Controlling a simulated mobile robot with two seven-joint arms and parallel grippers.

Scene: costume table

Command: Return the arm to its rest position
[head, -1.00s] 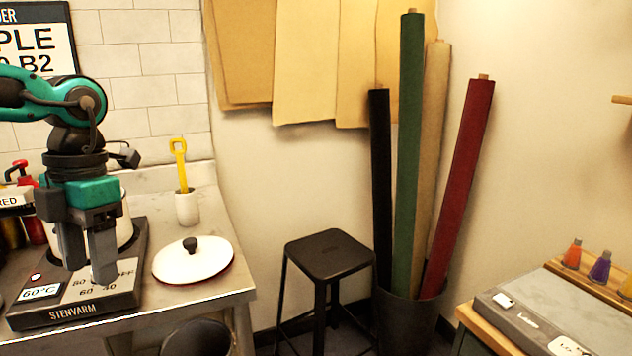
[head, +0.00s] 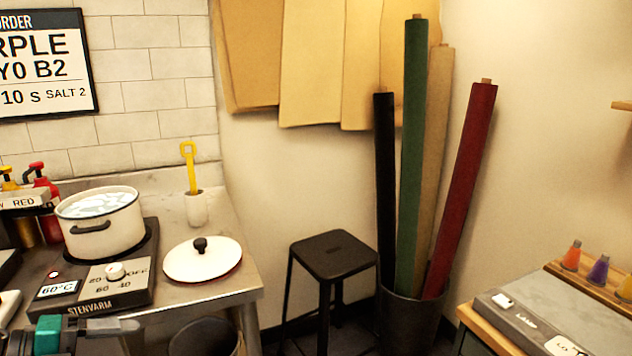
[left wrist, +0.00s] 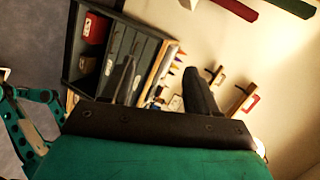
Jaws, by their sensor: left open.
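Part of my left arm lies low at the bottom left of the head view, in front of the hot plate. My left gripper (left wrist: 160,86) shows in the left wrist view. Its two dark fingers are apart with nothing between them. The hot plate (head: 135,285) carries a white pot (head: 101,238) with clear liquid in it. The pot stands upright and uncovered. Its white lid (head: 203,264) lies flat on the counter to the right. My right gripper is not seen.
A yellow-handled tool stands in a white cup (head: 196,209) behind the lid. Red and yellow-topped bottles stand left of the pot. A black stool (head: 333,256) and a bin of fabric rolls (head: 411,320) stand right of the counter.

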